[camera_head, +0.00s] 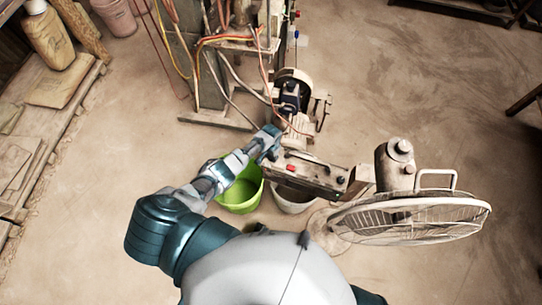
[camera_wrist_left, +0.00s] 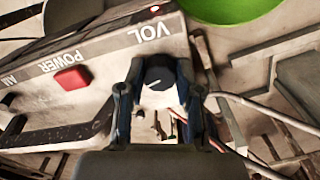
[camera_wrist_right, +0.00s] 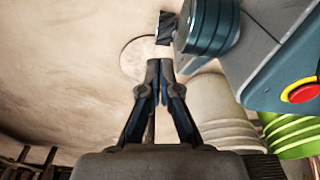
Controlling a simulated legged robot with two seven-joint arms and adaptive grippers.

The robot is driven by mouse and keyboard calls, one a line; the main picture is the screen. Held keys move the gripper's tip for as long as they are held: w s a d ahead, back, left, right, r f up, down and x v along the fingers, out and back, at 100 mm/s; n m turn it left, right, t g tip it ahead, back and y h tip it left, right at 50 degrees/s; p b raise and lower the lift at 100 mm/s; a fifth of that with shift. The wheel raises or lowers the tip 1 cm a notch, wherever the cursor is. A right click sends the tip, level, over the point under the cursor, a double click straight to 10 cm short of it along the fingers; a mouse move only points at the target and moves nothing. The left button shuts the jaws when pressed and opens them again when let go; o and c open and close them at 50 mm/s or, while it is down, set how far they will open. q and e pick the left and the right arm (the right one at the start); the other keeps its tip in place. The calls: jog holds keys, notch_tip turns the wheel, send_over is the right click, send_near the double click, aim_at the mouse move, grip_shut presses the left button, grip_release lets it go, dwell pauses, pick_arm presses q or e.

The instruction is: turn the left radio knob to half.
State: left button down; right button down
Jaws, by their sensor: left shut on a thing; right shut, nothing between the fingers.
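The radio (camera_head: 308,175) is a worn grey box with a red button, standing beside my left gripper (camera_head: 272,146). In the left wrist view the radio face (camera_wrist_left: 105,52) shows VOL, POWER and a red power button (camera_wrist_left: 72,78). The dark round left knob (camera_wrist_left: 158,74), by the VOL label, sits between the fingers of my left gripper (camera_wrist_left: 160,88), which is shut on it. A pale mark shows on the knob. Its exact angle is hard to read. My right gripper (camera_wrist_right: 160,72) is shut and empty in the right wrist view, away from the radio.
A green bucket (camera_head: 240,190) and a whitish bucket (camera_head: 293,200) stand close by the radio. A caged fan (camera_head: 410,216) is to its right. Cables (camera_head: 262,75) and a machine stand (camera_head: 212,118) are behind. A low shelf (camera_head: 62,120) lines the left. Open floor lies at the right.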

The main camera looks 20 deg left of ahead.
pick_arm(q)
jog(key=m, duration=0.3)
jog(key=shift+d+m, duration=0.1)
jog(key=shift+m, duration=0.3)
jog(key=m, duration=0.2)
jog(key=shift+m, duration=0.3)
jog(key=m, duration=0.2)
jog(key=shift+f+m, duration=0.1)
jog(key=shift+m, duration=0.2)
jog(key=shift+m+b, duration=0.3)
jog(key=shift+m, duration=0.9)
pick_arm(e)
jog(key=shift+w+a+r, duration=0.2)
jog(key=shift+w+r, duration=0.05)
jog(key=shift+w, duration=0.5)
pick_arm(q)
jog(key=shift+m, duration=0.3)
pick_arm(e)
jog(key=shift+w+r, duration=0.1)
pick_arm(q)
jog(key=c, duration=0.8)
grip_release()
jog(key=shift+o, duration=0.2)
jog(key=shift+r, duration=0.2)
pick_arm(e)
jog(key=shift+s+d, duration=0.1)
jog(key=shift+s, duration=0.1)
